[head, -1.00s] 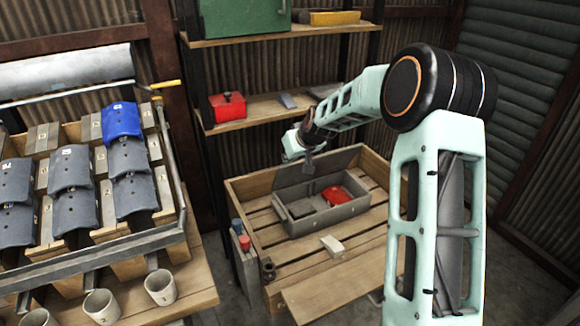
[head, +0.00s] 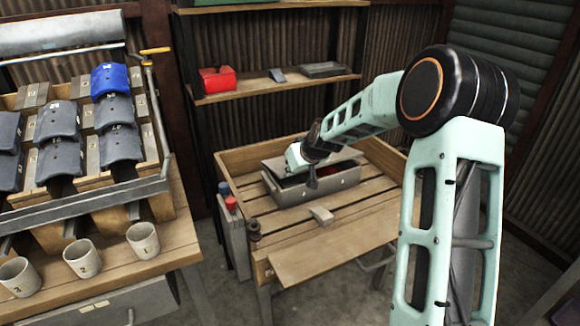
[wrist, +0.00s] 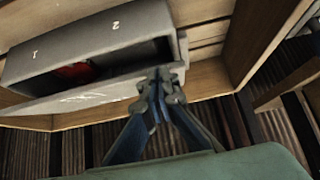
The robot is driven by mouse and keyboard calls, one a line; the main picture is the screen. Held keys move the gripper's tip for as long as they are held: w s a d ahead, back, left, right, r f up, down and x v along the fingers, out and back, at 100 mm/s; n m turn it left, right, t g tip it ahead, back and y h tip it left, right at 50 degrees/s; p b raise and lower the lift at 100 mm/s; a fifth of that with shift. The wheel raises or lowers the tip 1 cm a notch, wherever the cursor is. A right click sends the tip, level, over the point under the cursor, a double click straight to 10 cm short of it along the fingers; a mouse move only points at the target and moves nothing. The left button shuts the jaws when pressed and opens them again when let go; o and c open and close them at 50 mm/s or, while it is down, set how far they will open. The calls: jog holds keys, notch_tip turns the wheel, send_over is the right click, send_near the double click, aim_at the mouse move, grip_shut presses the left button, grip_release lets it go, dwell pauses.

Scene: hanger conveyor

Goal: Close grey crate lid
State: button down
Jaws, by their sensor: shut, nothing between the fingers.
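The grey crate (head: 338,180) sits on the slatted wooden workbench in the head view. Its grey lid (head: 345,155) is tilted partway down over it, leaving a gap with something red inside. In the wrist view the crate wall (wrist: 75,47) carries marks 1 and 2. The lid (wrist: 85,101) lies beyond the gap, and a red thing (wrist: 72,70) shows in the gap. My gripper (head: 311,184) is at the crate, partly covering it. Its fingertips (wrist: 160,76) are shut and empty, close to the crate's end; contact with the lid is unclear.
A small pale block (head: 321,215) lies on the workbench (head: 335,252) in front of the crate. Red and blue capped items (head: 230,203) stand at its left side. A shelf behind holds a red box (head: 217,79). A rack of grey tiles and several cups stand left.

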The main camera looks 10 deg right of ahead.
jog(key=shift+s+d+f+b, duration=0.15)
jog(key=shift+f+b, duration=0.15)
jog(key=shift+f, duration=0.35)
jog(key=shift+s+f+b, duration=0.2)
jog(key=shift+f+b, duration=0.15)
jog(key=shift+f, duration=0.25)
jog(key=shift+s+d+f+b, duration=0.15)
jog(key=shift+f+b, duration=0.15)
jog(key=shift+f, duration=0.35)
jog(key=shift+a, duration=0.1)
